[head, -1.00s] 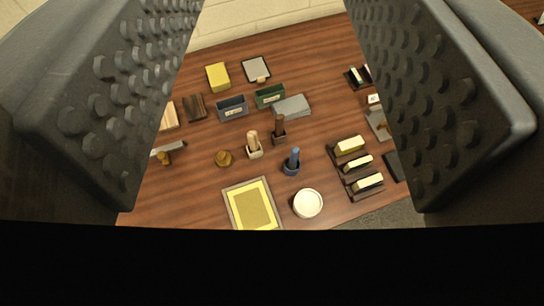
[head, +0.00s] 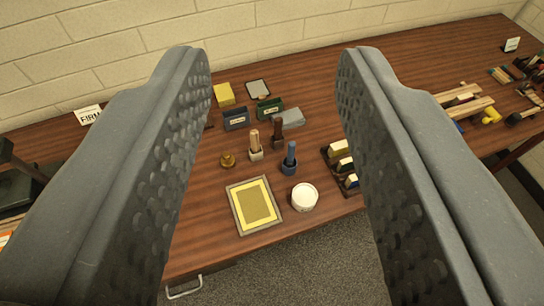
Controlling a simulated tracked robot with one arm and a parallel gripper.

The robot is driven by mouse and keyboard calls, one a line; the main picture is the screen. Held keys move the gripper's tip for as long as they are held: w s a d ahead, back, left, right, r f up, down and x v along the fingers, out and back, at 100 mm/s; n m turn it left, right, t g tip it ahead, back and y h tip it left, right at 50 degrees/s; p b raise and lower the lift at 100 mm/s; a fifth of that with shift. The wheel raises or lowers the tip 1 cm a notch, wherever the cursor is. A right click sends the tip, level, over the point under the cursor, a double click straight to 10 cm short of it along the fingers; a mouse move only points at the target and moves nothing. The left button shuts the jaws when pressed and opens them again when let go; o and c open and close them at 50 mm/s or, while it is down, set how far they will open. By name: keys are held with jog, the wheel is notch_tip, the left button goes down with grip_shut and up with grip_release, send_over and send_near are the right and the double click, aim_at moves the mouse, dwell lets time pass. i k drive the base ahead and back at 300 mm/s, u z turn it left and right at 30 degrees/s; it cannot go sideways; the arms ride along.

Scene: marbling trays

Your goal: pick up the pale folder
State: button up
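What looks like the pale folder (head: 253,138) is a light tan upright piece standing in a small pale holder (head: 256,155) near the middle of the table. A dark brown upright piece (head: 278,130) stands in a dark holder just behind and right of it. A blue upright piece (head: 291,155) stands in a dark blue holder to the front right. My gripper (head: 276,72) is open and empty, with its two ridged grey fingers framing these objects from above. The fingers appear well apart from the pale folder.
A yellow-bordered tray (head: 236,220) and a round white-topped tub (head: 304,197) lie in front. A small brass knob-like piece (head: 227,160) is at left. Blue (head: 236,122) and green (head: 268,112) boxes stand behind. A dark rack (head: 333,170) is partly hidden by the right finger.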

aim_at(254, 134)
jog(key=u, duration=0.2)
jog(key=i, duration=0.85)
jog(key=z, duration=0.1)
